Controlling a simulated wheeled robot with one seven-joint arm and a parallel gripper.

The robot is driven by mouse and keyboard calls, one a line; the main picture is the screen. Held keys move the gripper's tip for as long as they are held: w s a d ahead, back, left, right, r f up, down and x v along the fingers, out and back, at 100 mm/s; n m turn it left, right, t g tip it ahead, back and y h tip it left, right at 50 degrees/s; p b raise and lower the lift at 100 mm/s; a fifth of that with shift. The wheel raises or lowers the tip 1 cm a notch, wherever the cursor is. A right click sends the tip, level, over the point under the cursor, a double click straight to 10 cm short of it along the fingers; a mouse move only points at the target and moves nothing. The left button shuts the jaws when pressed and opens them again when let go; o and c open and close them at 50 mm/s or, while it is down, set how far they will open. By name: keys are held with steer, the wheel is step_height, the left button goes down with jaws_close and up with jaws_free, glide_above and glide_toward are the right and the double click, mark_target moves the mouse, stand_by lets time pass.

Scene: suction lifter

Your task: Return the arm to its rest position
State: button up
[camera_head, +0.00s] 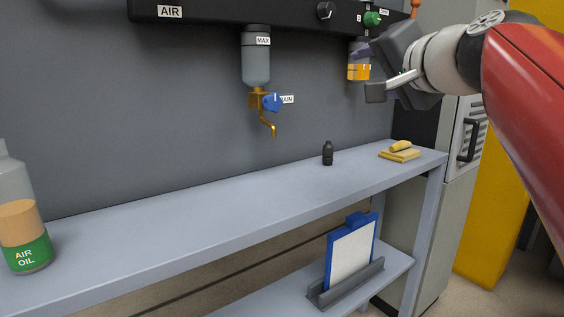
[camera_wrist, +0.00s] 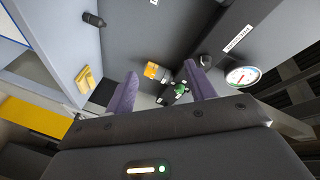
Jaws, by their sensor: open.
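My gripper (camera_head: 372,72) is at the upper right of the head view, in front of the air panel, at the end of my red arm. In the wrist view its two purple-grey fingers (camera_wrist: 160,88) stand wide apart with nothing held between them. Beyond them are an orange-filled bowl (camera_wrist: 153,70) and a green knob (camera_wrist: 180,88). In the head view the gripper partly covers the area by the orange-filled bowl (camera_head: 358,70) and the green knob (camera_head: 372,18). I cannot tell the exact gap between the fingers and the panel parts.
A grey shelf (camera_head: 200,213) runs below the panel, bearing an air oil bottle (camera_head: 28,225), a small black cap-like item (camera_head: 328,153) and yellow cloths or sponges (camera_head: 400,152). A clear bowl with a blue-handled drain (camera_head: 256,65) hangs left. A clipboard (camera_head: 350,255) stands lower. A pressure gauge (camera_wrist: 242,77) is near.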

steer(key=s+f+n+g+h, duration=0.1)
steer(key=s+f, duration=0.5)
steer(key=f, duration=0.8)
steer(key=s+f+n+g+h, duration=0.2)
steer(key=s+f+n+g, duration=0.2)
steer(key=f, duration=1)
steer(key=s+f+n+g+h, duration=0.1)
steer(key=s+f+g, duration=0.4)
steer(key=s+f, duration=0.5)
step_height(320, 180, down, 4)
steer(key=shift+s+d+r+n+g+h, duration=0.1)
steer(key=shift+s+d+n+g+h, duration=0.2)
steer(key=shift+n, duration=0.5)
stand_by(0.9)
